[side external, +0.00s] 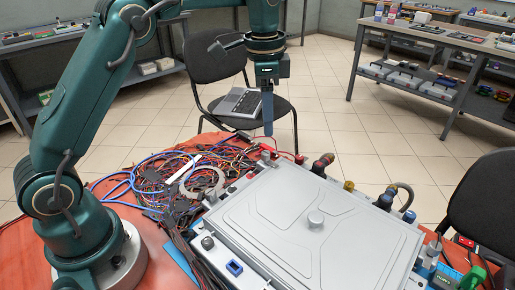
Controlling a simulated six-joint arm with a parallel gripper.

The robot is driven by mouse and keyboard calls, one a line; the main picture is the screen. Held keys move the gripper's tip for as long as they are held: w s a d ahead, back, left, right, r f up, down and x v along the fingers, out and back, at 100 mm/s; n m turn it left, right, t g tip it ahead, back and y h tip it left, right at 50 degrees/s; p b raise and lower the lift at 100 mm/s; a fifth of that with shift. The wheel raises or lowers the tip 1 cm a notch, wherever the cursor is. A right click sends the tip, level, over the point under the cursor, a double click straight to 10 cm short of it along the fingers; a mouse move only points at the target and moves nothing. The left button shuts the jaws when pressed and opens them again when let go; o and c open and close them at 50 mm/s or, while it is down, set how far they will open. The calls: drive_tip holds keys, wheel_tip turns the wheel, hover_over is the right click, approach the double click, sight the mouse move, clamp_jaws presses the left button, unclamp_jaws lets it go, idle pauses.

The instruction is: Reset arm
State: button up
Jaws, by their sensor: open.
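My gripper (268,125) hangs pointing down above the far left corner of a large grey case (300,215), in the upper middle of the side external view. Its fingers are apart from the case and appear to hold nothing. They are seen nearly edge-on, so the gap between them is hard to see.
A tangle of blue, red and black cables (190,180) covers the orange table (120,172) left of the case. A chair with a laptop (238,103) stands behind. Small devices (447,277) crowd the right edge. The air above the case is clear.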

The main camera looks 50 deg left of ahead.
drive_tip(key=s+d+r+n+t, duration=0.1)
drive_tip(key=s+r+n+t, duration=0.15)
drive_tip(key=s+r, duration=0.75)
drive_tip(key=s+f+n+t, duration=0.2)
drive_tip(key=s+f+n, duration=0.3)
drive_tip(key=s+f, duration=0.3)
drive_tip(key=s, duration=0.2)
drive_tip(key=shift+s+d+f, duration=0.35)
drive_tip(key=shift+f, duration=0.05)
drive_tip(key=shift+n, duration=0.35)
